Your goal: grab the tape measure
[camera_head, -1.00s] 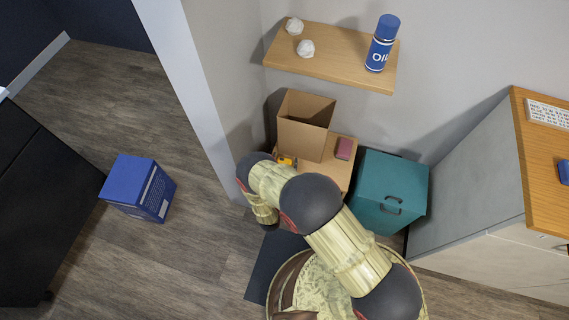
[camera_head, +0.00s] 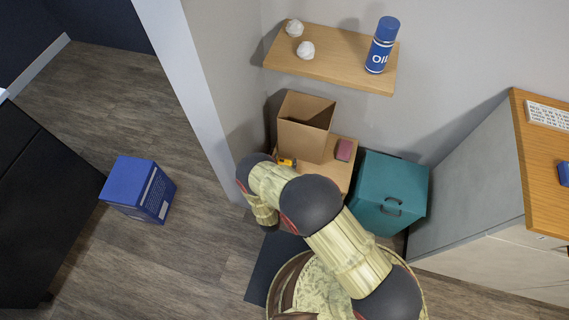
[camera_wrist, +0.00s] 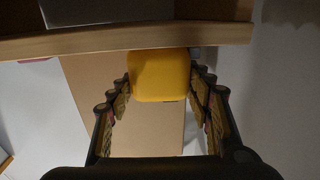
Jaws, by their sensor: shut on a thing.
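The tape measure (camera_wrist: 159,75) is a yellow rounded block in the wrist view, between the fingers of my gripper (camera_wrist: 160,88). My gripper is shut on it, with a finger against each side. In the head view a small yellow and dark piece of the tape measure (camera_head: 287,162) shows at the low table's left, in front of the cardboard box. My arm hides the rest of it there, and my gripper is hidden too.
An open cardboard box (camera_head: 304,137) and a dark red block (camera_head: 344,149) stand on the small wooden table (camera_head: 338,173). A teal cabinet (camera_head: 386,193) is to its right. A wooden shelf (camera_head: 340,68) with an oil can (camera_head: 381,46) hangs above. A blue box (camera_head: 139,188) is on the floor.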

